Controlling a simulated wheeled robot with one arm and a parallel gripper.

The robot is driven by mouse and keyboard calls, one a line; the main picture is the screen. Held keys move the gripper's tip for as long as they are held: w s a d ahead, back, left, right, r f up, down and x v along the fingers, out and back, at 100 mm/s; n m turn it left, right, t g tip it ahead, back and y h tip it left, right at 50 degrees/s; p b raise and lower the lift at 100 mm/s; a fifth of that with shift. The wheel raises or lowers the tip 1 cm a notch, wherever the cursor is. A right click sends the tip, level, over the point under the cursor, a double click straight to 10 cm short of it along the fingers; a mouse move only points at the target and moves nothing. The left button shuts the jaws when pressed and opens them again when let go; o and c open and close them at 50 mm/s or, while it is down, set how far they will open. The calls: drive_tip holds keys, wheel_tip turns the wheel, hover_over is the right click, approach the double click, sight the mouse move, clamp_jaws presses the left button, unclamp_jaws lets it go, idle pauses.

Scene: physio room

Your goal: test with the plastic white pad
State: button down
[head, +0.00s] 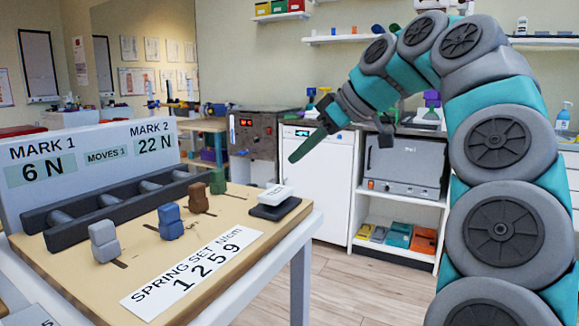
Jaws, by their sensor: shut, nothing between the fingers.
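The plastic white pad (276,196), with small lettering that looks like "TEST", sits on a dark base at the right end of a wooden board (235,212). My gripper (308,146) is shut and empty. It appears above and slightly right of the pad in the picture, apart from it. Four-sided small blocks stand along slots in the board: grey (104,241), blue (170,222), brown (198,197) and green (217,181). A card (192,270) reads "SPRING SET Ncm 1 2 5 9".
A white panel (95,150) behind the board reads "MARK 1 6 N", "MOVES 1" and "MARK 2 22 N". A dark rack (60,237) with grey rollers lies before it. A white cabinet (318,185) and shelf unit (350,232) stand behind. Bare floor (345,285) lies right of the table.

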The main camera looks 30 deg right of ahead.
drive_tip(key=p+v, duration=0.1)
drive_tip(key=v, duration=0.3)
drive_tip(key=shift+s+d+r, duration=0.1)
drive_tip(key=shift+d+r, duration=0.05)
drive_tip(key=shift+r, duration=0.1)
idle(0.8)
